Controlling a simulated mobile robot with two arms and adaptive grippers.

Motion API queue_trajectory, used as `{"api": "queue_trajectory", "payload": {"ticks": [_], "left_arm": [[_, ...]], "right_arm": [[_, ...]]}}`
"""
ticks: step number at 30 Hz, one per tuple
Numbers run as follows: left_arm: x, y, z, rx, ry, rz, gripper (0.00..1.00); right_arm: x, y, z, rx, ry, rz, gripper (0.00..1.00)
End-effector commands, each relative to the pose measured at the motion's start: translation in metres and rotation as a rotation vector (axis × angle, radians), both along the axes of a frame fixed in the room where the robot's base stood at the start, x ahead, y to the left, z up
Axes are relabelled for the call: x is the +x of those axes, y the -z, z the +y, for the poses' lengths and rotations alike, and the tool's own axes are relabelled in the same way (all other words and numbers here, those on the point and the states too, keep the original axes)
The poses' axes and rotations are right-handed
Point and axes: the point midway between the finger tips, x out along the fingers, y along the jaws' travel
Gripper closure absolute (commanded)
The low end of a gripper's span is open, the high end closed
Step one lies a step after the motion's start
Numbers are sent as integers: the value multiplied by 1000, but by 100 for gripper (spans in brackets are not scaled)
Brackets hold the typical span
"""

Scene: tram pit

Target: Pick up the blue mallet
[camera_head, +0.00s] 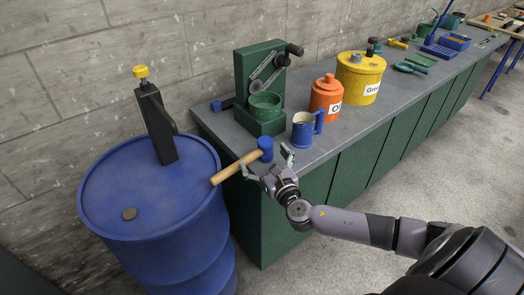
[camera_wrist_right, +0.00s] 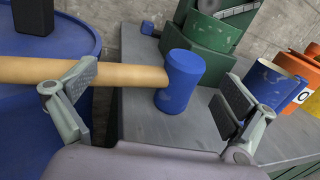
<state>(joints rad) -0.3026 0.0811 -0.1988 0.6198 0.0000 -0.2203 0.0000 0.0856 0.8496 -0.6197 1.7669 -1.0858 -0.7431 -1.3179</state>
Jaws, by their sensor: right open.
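The mallet has a blue head (camera_head: 265,149) and a light wooden handle (camera_head: 236,168). Its head is at the near left corner of the grey bench top, and its handle sticks out past the edge toward the blue barrel. My right gripper (camera_head: 267,162) is at the bench edge by the mallet, with its fingers spread. In the right wrist view the blue head (camera_wrist_right: 181,81) shows between the two open fingers (camera_wrist_right: 155,95), and the handle (camera_wrist_right: 100,73) passes by the left finger. Whether a finger touches the mallet I cannot tell. My left gripper is not in view.
A blue barrel (camera_head: 150,205) with a black pump (camera_head: 157,125) stands left of the bench (camera_head: 226,130). A green machine (camera_head: 262,85), a blue jug (camera_head: 304,131), an orange can (camera_head: 325,97) and a yellow can (camera_head: 360,78) stand close behind and right of the mallet.

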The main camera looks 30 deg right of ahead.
Motion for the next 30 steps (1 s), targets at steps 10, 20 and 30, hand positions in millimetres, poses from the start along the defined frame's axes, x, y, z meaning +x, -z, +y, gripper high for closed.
{"api": "queue_trajectory", "payload": {"ticks": [10, 20, 30], "left_arm": [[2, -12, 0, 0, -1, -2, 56], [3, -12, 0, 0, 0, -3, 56], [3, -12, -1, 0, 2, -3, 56]], "right_arm": [[45, -4, -7, 0, 3, -2, 0], [51, -2, -8, 0, 1, 0, 1], [50, -1, -8, 0, 0, 1, 23]]}}
